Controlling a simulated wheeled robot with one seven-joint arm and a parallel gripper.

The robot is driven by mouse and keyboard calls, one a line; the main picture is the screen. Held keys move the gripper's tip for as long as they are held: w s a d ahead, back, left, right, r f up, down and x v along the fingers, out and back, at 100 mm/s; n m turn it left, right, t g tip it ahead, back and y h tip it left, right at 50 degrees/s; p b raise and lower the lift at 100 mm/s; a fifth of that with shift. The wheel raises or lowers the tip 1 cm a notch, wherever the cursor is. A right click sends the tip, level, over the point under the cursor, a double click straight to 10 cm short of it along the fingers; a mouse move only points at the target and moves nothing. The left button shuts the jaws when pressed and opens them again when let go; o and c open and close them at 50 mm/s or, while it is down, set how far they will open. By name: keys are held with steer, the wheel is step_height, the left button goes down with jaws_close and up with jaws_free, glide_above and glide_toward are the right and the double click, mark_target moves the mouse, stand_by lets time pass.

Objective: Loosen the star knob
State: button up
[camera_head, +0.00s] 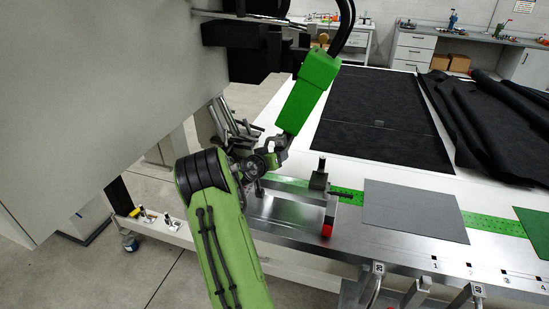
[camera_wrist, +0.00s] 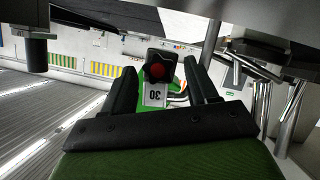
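A dark upright clamp (camera_head: 318,177) stands on the bench (camera_head: 375,238) to the right, with a red block (camera_head: 327,229) below. A grey sheet (camera_head: 415,210) lies farther right. A large grey housing (camera_head: 85,105) fills the left.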

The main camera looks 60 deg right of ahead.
steer(key=shift+o, duration=0.4)
steer(key=shift+a, duration=0.1)
steer(key=b+v, duration=0.1)
steer(key=v, duration=1.4)
steer(key=shift+a, duration=0.25)
steer(key=shift+r, duration=0.1)
